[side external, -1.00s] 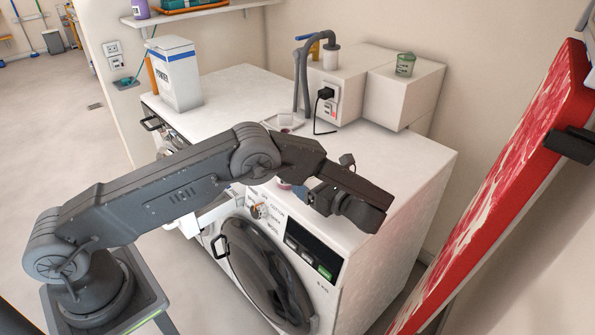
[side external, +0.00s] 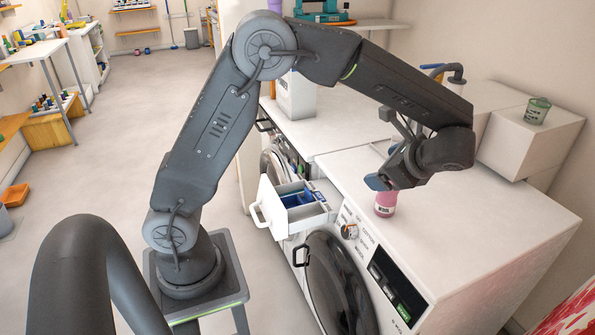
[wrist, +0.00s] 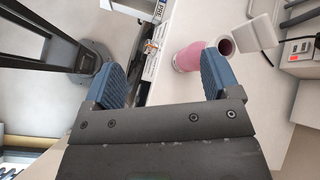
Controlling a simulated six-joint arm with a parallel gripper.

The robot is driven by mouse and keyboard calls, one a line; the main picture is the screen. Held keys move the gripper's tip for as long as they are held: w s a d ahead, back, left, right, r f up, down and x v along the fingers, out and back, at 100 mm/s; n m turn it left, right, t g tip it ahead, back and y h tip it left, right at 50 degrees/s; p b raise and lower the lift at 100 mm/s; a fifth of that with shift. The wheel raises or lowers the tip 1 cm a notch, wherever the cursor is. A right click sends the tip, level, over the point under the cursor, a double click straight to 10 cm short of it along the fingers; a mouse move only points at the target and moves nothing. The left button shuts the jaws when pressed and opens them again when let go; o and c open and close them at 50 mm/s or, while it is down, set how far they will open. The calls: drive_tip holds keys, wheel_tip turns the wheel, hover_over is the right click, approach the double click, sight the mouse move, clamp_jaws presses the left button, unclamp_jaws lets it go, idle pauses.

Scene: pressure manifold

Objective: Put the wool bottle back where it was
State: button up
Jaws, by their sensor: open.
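The likely wool bottle, a pink bottle (side external: 385,204), stands on top of the front washing machine near its control-panel edge. Its upper part is hidden behind my gripper (side external: 378,182) in the side view. In the wrist view the pink bottle (wrist: 190,57) shows past the right fingertip, with a dark round opening at its end. My gripper (wrist: 163,80) is open, with blue finger pads spread apart and nothing between them. I cannot tell whether the right finger touches the bottle.
An open detergent drawer (side external: 292,212) with blue inside juts from the machine front. A white box with a green cup (side external: 537,110) stands at the back right. A white powder box (side external: 297,97) stands farther back. The right part of the front machine's top (side external: 500,215) is clear.

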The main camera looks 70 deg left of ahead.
drive_tip(key=s+d+r+n+t+h, duration=0.1)
drive_tip(key=s+r+n+t+h, duration=0.1)
drive_tip(key=s, duration=0.5)
drive_tip(key=s+d+r+n+t+h, duration=0.1)
drive_tip(key=s+r+n+t+h, duration=0.1)
drive_tip(key=s+n+h, duration=0.2)
drive_tip(key=s+d+r+n+t+h, duration=0.1)
drive_tip(key=s+n+h, duration=0.3)
drive_tip(key=s, duration=0.6)
drive_tip(key=shift+r+n+t, duration=0.6)
drive_tip(key=shift+n+t, duration=0.2)
idle(0.3)
